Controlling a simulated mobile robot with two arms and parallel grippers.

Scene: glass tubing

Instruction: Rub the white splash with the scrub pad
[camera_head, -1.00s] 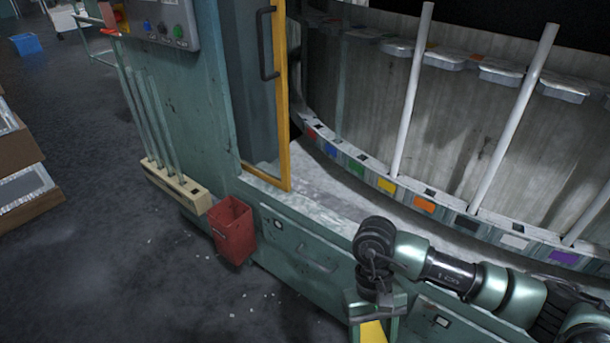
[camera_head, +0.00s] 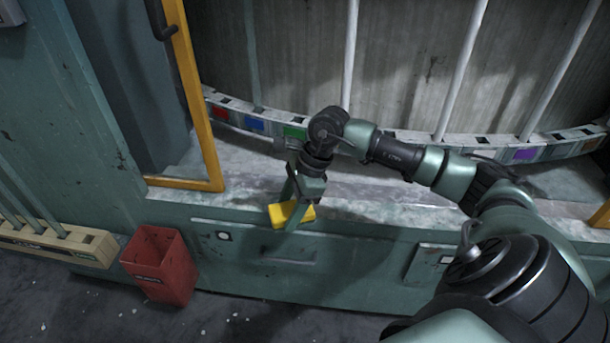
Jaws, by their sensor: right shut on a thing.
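The scrub pad (camera_head: 280,215) is a yellow block. My right gripper (camera_head: 292,205) points down and is shut on it. The pad is at the front edge of the pale ledge (camera_head: 400,197); I cannot tell whether it touches the ledge or hangs just above it. The ledge is mottled with whitish patches. I cannot pick out one clear white splash among them, and my right arm hides part of the ledge. My left gripper is out of view.
A yellow door frame (camera_head: 203,110) stands left of my gripper. A curved rim (camera_head: 255,124) with coloured squares and upright pale rods (camera_head: 461,68) lies behind. A red bin (camera_head: 160,268) and a rack of rods (camera_head: 45,243) stand at lower left.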

